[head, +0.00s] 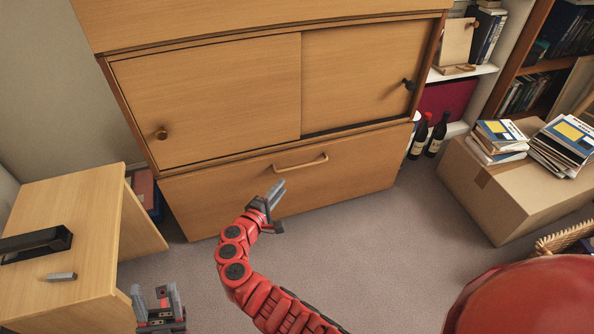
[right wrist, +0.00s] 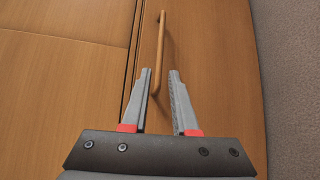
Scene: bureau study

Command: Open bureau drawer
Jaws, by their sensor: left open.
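The bureau's bottom drawer (head: 345,172) has a wooden bar handle (head: 301,162) and its front looks flush with the cabinet. My right gripper (head: 274,192) is in front of the drawer, a little below and left of the handle. In the right wrist view the handle (right wrist: 160,45) runs away from my open fingers (right wrist: 160,76), and its near end shows between the fingertips. I cannot tell whether they touch it. My left gripper (head: 158,294) is open and empty, low at the left beside the small wooden table, away from the bureau.
Sliding doors with a round knob (head: 162,133) and a dark knob (head: 407,84) are above the drawer. A small wooden table (head: 85,215) stands at the left. A cardboard box (head: 500,190) with books and two bottles (head: 437,135) are at the right. The carpet (head: 375,240) before the drawer is clear.

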